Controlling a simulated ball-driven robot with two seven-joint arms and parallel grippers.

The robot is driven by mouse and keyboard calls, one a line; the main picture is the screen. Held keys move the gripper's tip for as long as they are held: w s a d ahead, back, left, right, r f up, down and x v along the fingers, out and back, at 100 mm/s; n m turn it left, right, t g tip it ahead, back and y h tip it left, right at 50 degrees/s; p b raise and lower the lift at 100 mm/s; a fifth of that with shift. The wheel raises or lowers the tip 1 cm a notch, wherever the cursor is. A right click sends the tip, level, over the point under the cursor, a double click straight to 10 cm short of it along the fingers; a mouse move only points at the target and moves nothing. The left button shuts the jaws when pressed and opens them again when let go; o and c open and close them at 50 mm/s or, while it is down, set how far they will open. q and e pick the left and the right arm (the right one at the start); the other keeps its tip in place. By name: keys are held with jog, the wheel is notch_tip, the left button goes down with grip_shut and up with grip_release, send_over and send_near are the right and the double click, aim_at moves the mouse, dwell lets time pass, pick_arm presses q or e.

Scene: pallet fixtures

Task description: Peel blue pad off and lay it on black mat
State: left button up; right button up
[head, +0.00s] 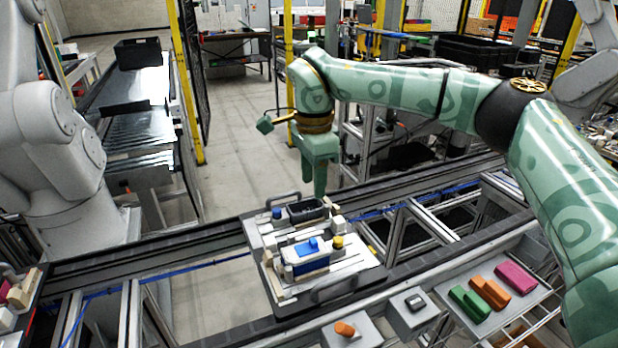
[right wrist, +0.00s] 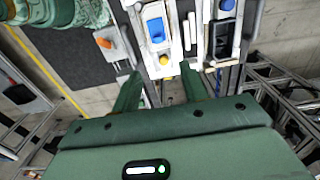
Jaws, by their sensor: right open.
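The blue pad (head: 307,246) lies on top of a white block on the grey pallet (head: 345,277). It also shows in the right wrist view (right wrist: 155,29), beyond a yellow knob. A dark, shallow tray-like piece (head: 306,210) sits on the pallet behind the block; whether it is the black mat I cannot tell. It shows at the right of the wrist view (right wrist: 222,38). My right gripper (head: 320,190) points down at the pallet's far side, apart from the pad. Its fingers (right wrist: 161,90) are spread with nothing between them. My left gripper is out of view.
The yellow knob (head: 338,242) and a blue cylinder (head: 277,213) stand on the pallet. A grey handle (head: 335,290) rises at its front edge. In front are grey boxes (head: 413,314) and a shelf with green, orange and pink blocks (head: 516,278). The conveyor rails right of the pallet look clear.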

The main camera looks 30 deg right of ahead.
aim_at(313, 240)
jog(key=f+b, duration=0.1)
jog(key=f, duration=0.6)
jog(key=f+b, duration=0.2)
jog(key=f, duration=0.6)
jog(key=shift+s+f, duration=0.2)
jog(key=shift+f, duration=0.1)
grip_shut()
jog(key=shift+r+p, duration=0.35)
notch_tip(313, 240, up, 5)
jog(key=p, duration=0.4)
jog(key=shift+f, duration=0.1)
